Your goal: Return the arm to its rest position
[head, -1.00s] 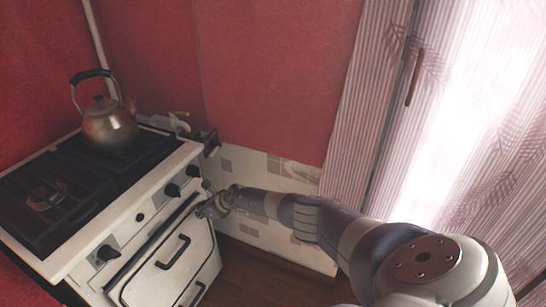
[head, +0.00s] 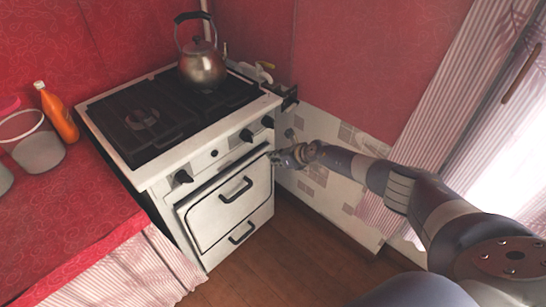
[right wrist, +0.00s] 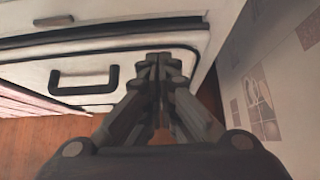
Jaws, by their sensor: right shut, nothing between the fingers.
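My right gripper (head: 284,158) is shut and empty, at the right side of the white stove (head: 162,178), close to the upper right corner of the oven door (head: 226,205). I cannot tell whether it touches the door. In the right wrist view the closed fingers (right wrist: 158,62) point at the door's top edge, with the black door handle (right wrist: 84,80) to their left. My right arm reaches in from the lower right of the head view. The oven door looks slightly ajar at its top. My left gripper is not in view.
A metal kettle (head: 203,66) stands on the stove's back burner. A red-covered counter (head: 62,228) at left holds a grey bucket (head: 36,150) and an orange bottle (head: 57,113). A tiled wall (head: 325,182) stands close to the right of my gripper. Wooden floor (head: 290,262) is clear in front.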

